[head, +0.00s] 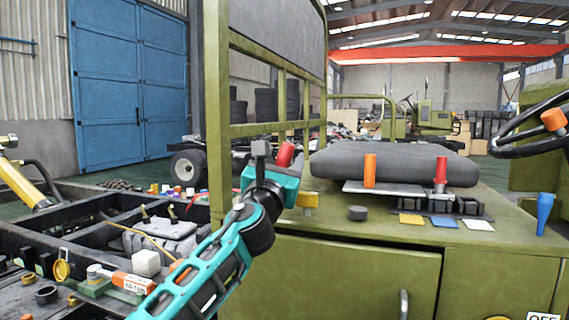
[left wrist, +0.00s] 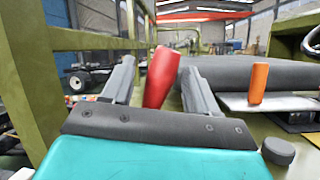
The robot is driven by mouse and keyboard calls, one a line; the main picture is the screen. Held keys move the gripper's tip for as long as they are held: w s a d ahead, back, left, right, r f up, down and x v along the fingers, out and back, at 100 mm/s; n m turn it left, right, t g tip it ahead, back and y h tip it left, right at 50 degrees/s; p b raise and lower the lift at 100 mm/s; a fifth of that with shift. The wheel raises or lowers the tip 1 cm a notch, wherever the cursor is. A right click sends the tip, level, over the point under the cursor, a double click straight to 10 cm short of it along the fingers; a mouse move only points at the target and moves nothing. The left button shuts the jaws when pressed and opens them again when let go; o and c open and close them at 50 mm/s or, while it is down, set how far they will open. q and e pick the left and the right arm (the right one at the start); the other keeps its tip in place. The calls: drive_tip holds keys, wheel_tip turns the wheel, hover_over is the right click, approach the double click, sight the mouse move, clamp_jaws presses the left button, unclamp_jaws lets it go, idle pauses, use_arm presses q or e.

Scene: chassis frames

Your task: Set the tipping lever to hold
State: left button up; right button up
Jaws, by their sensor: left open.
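A red lever handle (head: 285,154) stands at the left end of the green cab, just beyond my left gripper (head: 268,158). In the left wrist view the red handle (left wrist: 161,78) leans slightly right and shows between the two spread grey fingers of the left gripper (left wrist: 160,88). The fingers are open; I cannot tell if either touches it. The handle's lower end is hidden behind the gripper. No hold mark is readable, and no label names the tipping lever. My right gripper is not in view.
An orange lever (head: 370,170) and another red lever (head: 441,170) stand to the right, before a grey seat cushion (head: 390,163). A black round knob (head: 357,213) and a yellow handle (head: 307,200) sit close by. A green cage frame (head: 217,110) rises left of the gripper.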

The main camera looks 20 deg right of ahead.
use_arm(q)
drive_tip(key=shift+w+d+r, duration=0.2)
drive_tip(key=shift+w+d, duration=0.2)
drive_tip(key=shift+w, duration=0.15)
clamp_jaws()
idle(0.4)
